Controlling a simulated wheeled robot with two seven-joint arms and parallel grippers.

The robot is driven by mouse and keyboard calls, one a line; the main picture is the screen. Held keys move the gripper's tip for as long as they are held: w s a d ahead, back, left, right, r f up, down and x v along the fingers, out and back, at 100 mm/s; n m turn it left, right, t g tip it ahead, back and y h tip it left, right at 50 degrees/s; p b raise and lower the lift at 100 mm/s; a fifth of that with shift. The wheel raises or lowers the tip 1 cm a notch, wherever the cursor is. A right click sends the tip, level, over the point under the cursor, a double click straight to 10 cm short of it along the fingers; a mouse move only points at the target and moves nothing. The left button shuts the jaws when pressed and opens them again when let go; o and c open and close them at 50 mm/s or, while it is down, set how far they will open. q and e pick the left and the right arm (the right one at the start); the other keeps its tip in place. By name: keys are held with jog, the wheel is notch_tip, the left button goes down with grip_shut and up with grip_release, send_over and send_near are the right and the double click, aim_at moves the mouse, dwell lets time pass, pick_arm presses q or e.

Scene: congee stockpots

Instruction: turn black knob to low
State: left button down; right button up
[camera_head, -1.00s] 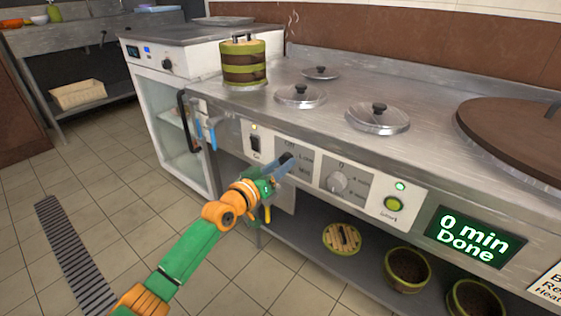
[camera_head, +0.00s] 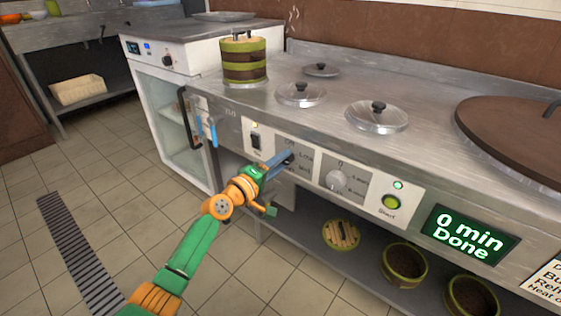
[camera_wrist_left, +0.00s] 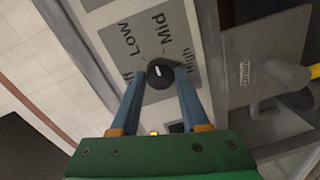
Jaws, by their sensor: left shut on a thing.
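The black knob (camera_wrist_left: 160,73) sits on a grey dial plate marked Low, Mid and High, with a short white mark on its face. In the left wrist view my left gripper (camera_wrist_left: 160,80) has its blue fingers on either side of the knob, shut on it. In the head view the left gripper (camera_head: 282,161) reaches the stove's front panel, and its fingers hide most of the knob (camera_head: 289,157). I cannot tell exactly which label the mark points to. My right gripper is not in view.
A black switch (camera_head: 255,141) sits left of the knob, and a light grey knob (camera_head: 338,181) right of it. Farther right are a green start button (camera_head: 390,203) and a display (camera_head: 467,233) reading "0 min Done". A lower shelf with pots lies beneath.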

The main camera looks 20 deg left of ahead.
pick_arm(q)
jog(key=n+p, duration=0.1)
jog(key=n, duration=0.5)
jog(key=shift+h, duration=0.3)
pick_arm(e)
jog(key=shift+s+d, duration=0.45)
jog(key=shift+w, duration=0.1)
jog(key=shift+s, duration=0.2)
pick_arm(q)
jog(key=c, duration=0.5)
grip_release()
jog(key=shift+o, duration=0.5)
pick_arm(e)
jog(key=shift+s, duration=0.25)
